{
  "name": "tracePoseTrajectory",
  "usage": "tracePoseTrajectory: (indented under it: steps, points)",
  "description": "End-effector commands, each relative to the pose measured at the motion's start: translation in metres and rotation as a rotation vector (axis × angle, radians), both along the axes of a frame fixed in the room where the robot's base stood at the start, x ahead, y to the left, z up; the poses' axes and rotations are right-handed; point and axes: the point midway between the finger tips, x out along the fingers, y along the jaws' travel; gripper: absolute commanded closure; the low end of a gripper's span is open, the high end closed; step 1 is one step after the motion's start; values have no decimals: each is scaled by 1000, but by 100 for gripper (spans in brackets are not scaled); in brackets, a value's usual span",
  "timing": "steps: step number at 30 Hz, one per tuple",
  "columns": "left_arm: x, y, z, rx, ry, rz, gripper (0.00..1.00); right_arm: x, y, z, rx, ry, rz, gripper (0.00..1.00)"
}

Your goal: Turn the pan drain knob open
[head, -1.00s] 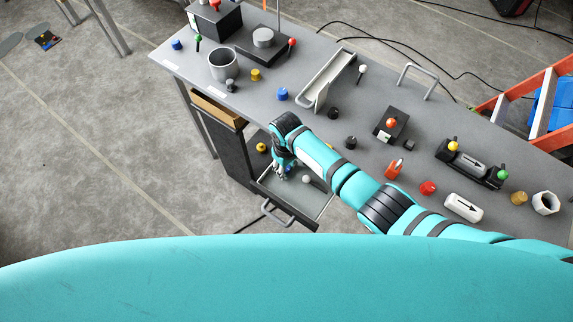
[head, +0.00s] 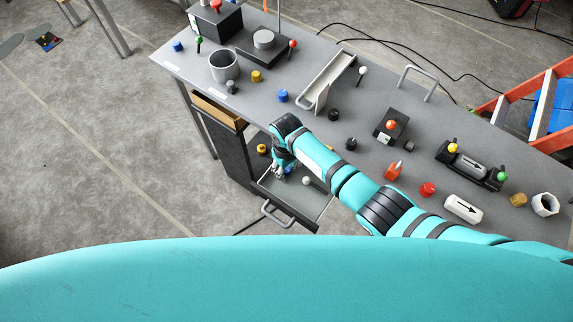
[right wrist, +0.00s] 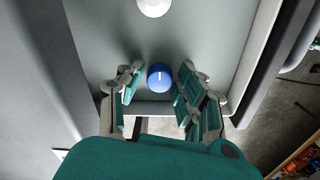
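The pan (head: 310,209) is a shallow grey tray pulled out below the bench top, with a grey handle (head: 278,215) on its front. My right gripper (head: 283,172) reaches down into it, fingers pointing down. In the right wrist view, a round blue knob (right wrist: 159,77) with a short pale mark sits between the fingers of my right gripper (right wrist: 158,84). The fingers stand apart on both sides of it; whether either touches it I cannot tell. A white knob (right wrist: 154,7) lies beyond, also seen in the head view (head: 306,181). My left gripper is not in view.
The grey bench top (head: 310,58) carries a metal cup (head: 223,65), a channel (head: 328,82), a black block with an orange knob (head: 391,126) and several coloured knobs. A yellow knob (head: 262,149) is left of my gripper. An orange ladder (head: 487,104) stands right.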

Motion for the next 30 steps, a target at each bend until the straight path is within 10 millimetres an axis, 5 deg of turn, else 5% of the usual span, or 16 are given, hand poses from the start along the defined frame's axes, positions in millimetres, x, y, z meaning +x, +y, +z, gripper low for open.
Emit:
tracePoseTrajectory:
  steps: [5,18,30]
  points:
    - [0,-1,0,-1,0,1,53,0,1,16,3,-2,1,64]
    - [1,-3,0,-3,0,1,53,1,0,103,2,-4,0,64]
    - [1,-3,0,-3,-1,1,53,0,0,120,1,-1,-1,64]
